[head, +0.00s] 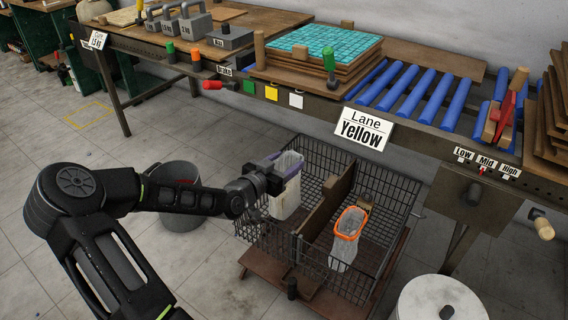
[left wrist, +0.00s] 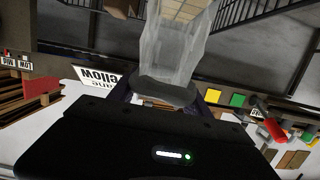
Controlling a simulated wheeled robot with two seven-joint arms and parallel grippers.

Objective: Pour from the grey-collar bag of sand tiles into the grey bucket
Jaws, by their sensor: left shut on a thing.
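My left gripper (head: 274,178) is shut on the collar of a clear bag (head: 286,197) at the left side of the wire basket. The collar looks grey with a purple tint in the head view. In the left wrist view the bag (left wrist: 178,48) hangs from a dark grey collar (left wrist: 166,92), with tan tiles (left wrist: 183,9) at its far end. The bag is upright, its lower part within or just above the basket's left compartment; I cannot tell which. The grey bucket (head: 181,213) stands on the floor left of the basket, partly hidden by my left arm. My right gripper is out of view.
The wire basket (head: 395,215) has a wooden divider and an orange-collar bag (head: 345,240) in its right compartment. A pale round container (head: 440,300) stands at lower right. The workbench (head: 225,73) runs behind, with a Lane Yellow sign (head: 362,128). Floor left of the bucket is clear.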

